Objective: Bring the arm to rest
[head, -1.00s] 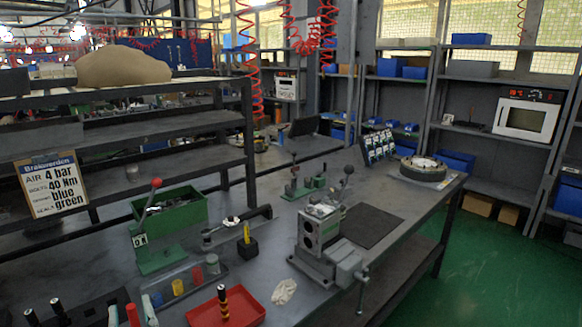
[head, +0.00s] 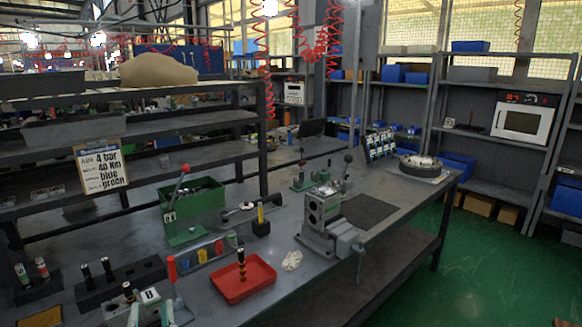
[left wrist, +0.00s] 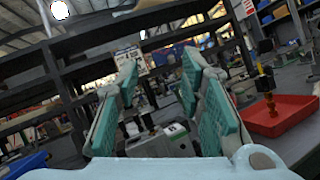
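My left gripper (head: 160,313) is only partly in view at the bottom edge of the head view, near a green fixture marked B (head: 150,295) with a red lever. In the left wrist view the gripper (left wrist: 160,75) shows two teal-padded fingers, spread apart with nothing held between them. The B fixture (left wrist: 176,129) appears beyond the gap between the fingers. Whether the fingers touch anything cannot be told. My right gripper is in neither view.
Dark holders with upright handles (head: 118,283) stand to the left. A green bin (head: 195,207) and grey valve block (head: 325,215) stand farther back.

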